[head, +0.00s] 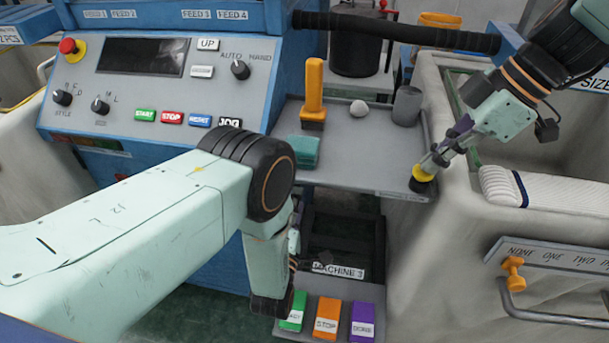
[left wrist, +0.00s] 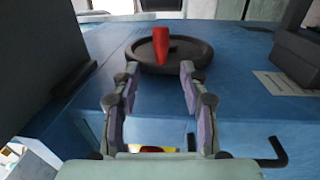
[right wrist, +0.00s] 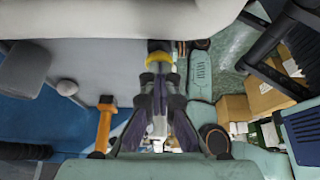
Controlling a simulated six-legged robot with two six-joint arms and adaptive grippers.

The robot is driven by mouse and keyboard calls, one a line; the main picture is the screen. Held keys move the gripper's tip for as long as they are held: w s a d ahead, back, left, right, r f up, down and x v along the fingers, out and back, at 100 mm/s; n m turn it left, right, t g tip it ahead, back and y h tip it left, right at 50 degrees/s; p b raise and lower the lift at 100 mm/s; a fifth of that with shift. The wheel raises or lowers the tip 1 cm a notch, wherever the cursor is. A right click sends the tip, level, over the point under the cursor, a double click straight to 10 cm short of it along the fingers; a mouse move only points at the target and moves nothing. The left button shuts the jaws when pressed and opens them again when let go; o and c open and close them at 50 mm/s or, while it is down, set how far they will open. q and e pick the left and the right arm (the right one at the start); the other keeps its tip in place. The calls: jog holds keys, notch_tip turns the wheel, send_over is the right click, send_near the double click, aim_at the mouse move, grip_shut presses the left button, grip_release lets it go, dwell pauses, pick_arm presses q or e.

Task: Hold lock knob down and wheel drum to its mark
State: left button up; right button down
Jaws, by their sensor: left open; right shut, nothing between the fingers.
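The lock knob (head: 422,175), yellow with a black base, is at the right corner of the grey shelf. My right gripper (head: 433,161) is shut with its tips at the knob, pointing down; in the right wrist view the closed fingers (right wrist: 158,85) line up with the yellow knob top (right wrist: 158,60). Whether it is pressed down I cannot tell. In the left wrist view a dark round handwheel (left wrist: 192,53) with a red handle (left wrist: 162,45) is on a blue panel. My left gripper (left wrist: 158,72) is open, its fingers either side of the handle in view, apparently short of it. The drum's mark is not visible.
A control panel (head: 165,85) stands left.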

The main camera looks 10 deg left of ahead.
pick_arm(q)
jog(key=w, duration=0.9)
jog(key=shift+r, duration=0.35)
grip_shut()
